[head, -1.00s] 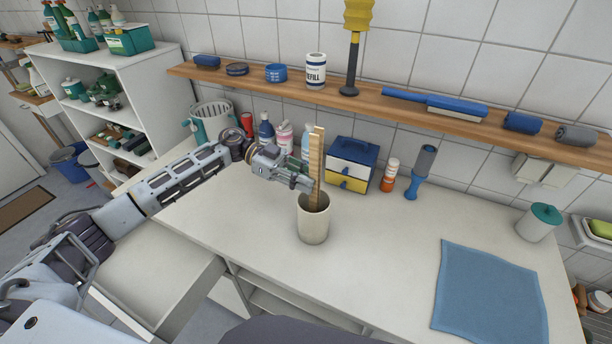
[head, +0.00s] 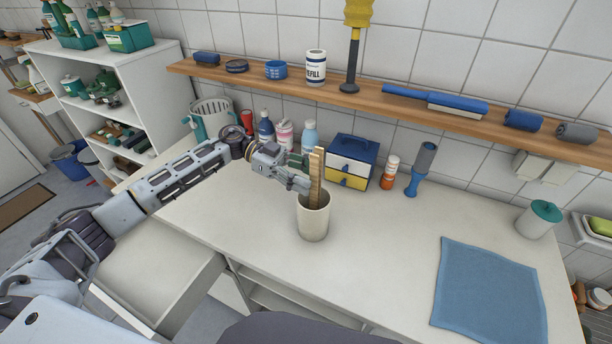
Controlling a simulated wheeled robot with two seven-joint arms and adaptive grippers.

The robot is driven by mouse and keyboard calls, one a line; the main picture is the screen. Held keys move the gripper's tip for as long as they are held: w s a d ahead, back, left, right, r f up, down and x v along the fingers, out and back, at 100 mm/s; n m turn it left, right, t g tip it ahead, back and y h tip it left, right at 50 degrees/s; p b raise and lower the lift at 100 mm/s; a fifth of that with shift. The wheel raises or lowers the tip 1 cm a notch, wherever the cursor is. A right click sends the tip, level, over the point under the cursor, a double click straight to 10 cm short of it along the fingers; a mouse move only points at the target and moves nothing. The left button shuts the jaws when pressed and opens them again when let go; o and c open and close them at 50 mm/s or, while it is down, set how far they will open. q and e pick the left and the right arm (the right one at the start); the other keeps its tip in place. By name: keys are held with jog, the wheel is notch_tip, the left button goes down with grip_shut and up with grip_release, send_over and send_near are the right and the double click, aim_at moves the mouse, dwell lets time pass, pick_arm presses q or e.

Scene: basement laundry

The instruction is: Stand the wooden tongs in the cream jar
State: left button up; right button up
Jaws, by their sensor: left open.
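My left gripper (head: 306,186) is open, just left of the tongs and above the jar's rim. I cannot tell whether a finger still touches the tongs. My right gripper is not in view.
A blue cloth (head: 490,292) lies at the right. A wooden shelf (head: 370,100) runs above. The worktop between jar and cloth is clear.

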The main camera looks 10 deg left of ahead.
pick_arm(q)
jog(key=v, duration=1.2)
dwell(1.5)
